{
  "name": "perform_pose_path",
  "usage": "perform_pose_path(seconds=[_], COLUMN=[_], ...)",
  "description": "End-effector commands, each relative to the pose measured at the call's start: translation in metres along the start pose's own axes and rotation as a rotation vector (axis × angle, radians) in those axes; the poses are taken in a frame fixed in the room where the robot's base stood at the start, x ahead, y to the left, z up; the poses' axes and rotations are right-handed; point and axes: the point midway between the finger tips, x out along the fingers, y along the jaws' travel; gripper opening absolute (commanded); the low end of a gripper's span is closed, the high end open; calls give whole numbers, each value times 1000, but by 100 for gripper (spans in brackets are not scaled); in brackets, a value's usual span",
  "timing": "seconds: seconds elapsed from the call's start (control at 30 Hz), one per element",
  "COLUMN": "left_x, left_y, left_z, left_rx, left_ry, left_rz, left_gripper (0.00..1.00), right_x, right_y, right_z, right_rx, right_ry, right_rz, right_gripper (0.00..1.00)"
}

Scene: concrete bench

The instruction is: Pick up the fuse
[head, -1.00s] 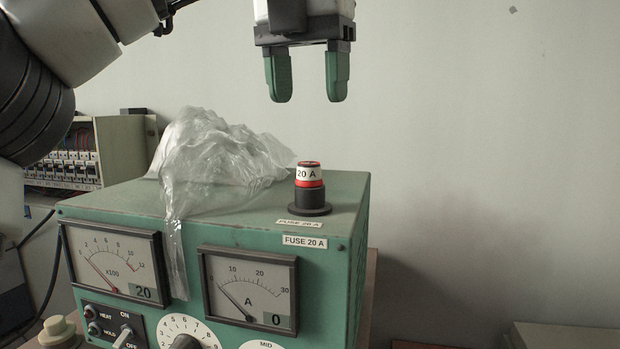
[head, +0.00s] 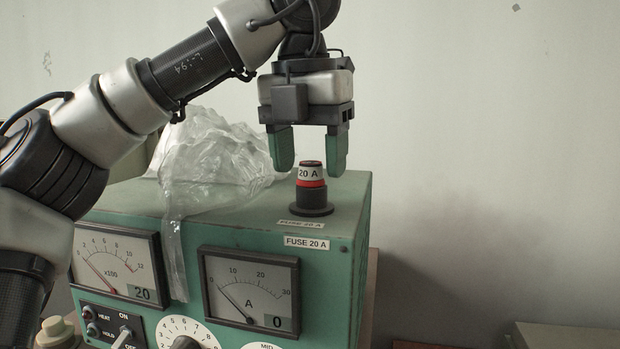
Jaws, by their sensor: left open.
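My left gripper (head: 309,168) is open and points down. Its two green fingers are on either side of the fuse's top in the picture, with a gap on both sides. Whether they are level with it in depth, I cannot tell. My right gripper is not in view.
A crumpled clear plastic bag (head: 208,160) lies on the box left of the fuse and hangs over its front, close to the left finger. Dials and meters (head: 250,288) fill the front panel.

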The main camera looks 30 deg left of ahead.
Motion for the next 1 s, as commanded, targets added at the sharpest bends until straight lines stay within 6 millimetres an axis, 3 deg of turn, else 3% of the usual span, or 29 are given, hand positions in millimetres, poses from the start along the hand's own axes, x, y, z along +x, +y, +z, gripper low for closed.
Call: perform_pose_path(seconds=[0.17,0.5,0.8,1.0], left_x=[0,0,-2,-17], left_y=[0,0,0,-1], left_z=[0,0,0,2], left_rx=[1,1,2,-1], left_ry=[0,0,0,-2], left_rz=[0,1,2,3], left_gripper=[57,4,4,4], right_x=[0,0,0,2], right_y=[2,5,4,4], right_z=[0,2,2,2], right_rx=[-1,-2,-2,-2], right_ry=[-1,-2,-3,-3], right_rz=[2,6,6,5], right_gripper=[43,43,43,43])
